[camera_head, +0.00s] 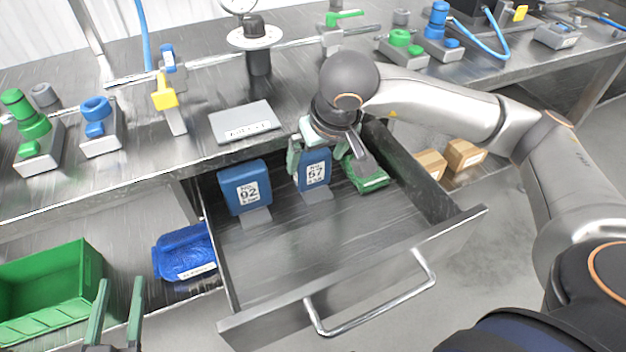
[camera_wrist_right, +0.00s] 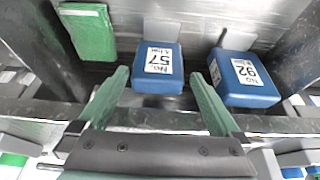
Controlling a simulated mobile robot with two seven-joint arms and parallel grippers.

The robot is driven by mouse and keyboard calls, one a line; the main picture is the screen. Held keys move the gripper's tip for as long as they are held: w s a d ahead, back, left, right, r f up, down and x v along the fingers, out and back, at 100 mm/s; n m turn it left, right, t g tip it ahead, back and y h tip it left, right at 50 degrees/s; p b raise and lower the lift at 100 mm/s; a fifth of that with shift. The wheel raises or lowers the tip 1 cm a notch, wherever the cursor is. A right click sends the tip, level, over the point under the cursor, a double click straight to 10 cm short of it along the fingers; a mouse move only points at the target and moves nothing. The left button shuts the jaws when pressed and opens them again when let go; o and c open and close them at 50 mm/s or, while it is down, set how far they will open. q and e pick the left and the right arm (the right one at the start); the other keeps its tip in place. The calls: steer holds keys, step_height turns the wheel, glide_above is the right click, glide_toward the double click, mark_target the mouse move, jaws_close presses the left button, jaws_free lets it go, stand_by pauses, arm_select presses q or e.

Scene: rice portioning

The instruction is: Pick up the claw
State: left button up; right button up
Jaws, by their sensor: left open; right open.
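No object is plainly recognisable as a claw. A blue block marked 57 (camera_head: 315,172) stands in the open drawer (camera_head: 290,262), and my right gripper (camera_head: 320,158) is open over it. In the right wrist view, the open fingertips of my right gripper (camera_wrist_right: 160,78) lie to either side of the blue block marked 57 (camera_wrist_right: 160,66); I cannot tell whether they touch it. A blue block marked 92 (camera_head: 245,187) stands to its left in the head view. A green piece (camera_head: 366,181) lies to its right, partly hidden by my gripper. My left gripper (camera_head: 120,284) is open and empty at lower left.
The bench edge (camera_head: 110,196) overhangs the back of the drawer. A green bin (camera_head: 50,292) and a blue tray (camera_head: 185,255) sit at lower left. Cardboard boxes (camera_head: 464,155) are right of the drawer. The front of the drawer floor is clear.

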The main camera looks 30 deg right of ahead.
mark_target(316, 163)
steer(key=b+x, duration=0.1)
steer(key=x, duration=0.4)
steer(key=shift+d+f, duration=0.1)
steer(key=shift+f, duration=0.25)
arm_select(q)
step_height(316, 163, up, 7)
steer(key=m+t+h, duration=0.1)
steer(key=t, duration=0.1)
steer(key=shift+s+d+m+t+h, duration=0.2)
steer(key=shift+d+m+t+h, duration=0.1)
steer(key=shift+h, duration=0.1)
steer(key=shift+a+f, duration=0.1)
arm_select(e)
steer(key=shift+c, duration=0.2)
steer(key=shift+w+r, duration=0.1)
jaws_close()
